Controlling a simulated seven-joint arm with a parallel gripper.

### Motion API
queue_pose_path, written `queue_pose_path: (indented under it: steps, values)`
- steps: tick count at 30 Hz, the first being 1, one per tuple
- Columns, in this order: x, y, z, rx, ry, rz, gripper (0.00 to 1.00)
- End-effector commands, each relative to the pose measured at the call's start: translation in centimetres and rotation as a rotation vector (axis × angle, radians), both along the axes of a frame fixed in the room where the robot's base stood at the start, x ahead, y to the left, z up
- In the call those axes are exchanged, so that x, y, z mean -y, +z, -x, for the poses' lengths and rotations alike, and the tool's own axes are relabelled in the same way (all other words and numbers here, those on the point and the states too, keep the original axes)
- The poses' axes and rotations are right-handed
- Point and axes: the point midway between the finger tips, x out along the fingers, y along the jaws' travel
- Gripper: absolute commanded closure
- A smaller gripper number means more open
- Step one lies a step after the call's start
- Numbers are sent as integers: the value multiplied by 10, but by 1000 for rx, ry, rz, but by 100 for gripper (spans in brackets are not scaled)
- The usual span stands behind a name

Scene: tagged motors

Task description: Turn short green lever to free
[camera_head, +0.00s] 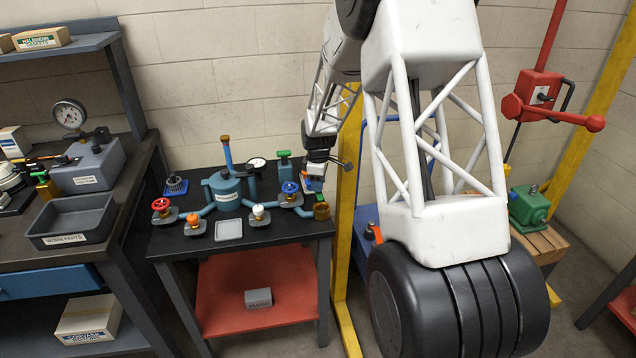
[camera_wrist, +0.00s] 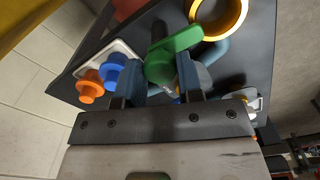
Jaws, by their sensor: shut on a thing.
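A short green lever (camera_wrist: 174,54) shows in the wrist view, between the two fingers of my gripper (camera_wrist: 158,82). The fingers are shut on it, and its rounded end sticks out beyond them to the upper right.
A brass cup (camera_head: 321,211) is close in front of my gripper; its ring (camera_wrist: 219,17) shows in the wrist view. Blue (camera_wrist: 112,70) and orange knobs (camera_wrist: 89,87) sit close to one finger. A blue handwheel (camera_head: 289,188) and a yellow post (camera_head: 347,200) are nearby.

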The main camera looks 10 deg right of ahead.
Motion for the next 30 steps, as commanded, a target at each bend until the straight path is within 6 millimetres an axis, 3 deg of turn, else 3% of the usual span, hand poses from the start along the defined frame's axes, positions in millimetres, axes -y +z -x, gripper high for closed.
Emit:
queue_pose_path:
  steps: [14, 30]
  values:
    - [0, 1, 0, 0, -171, 0, 90]
    - [0, 1, 0, 0, -655, 0, 90]
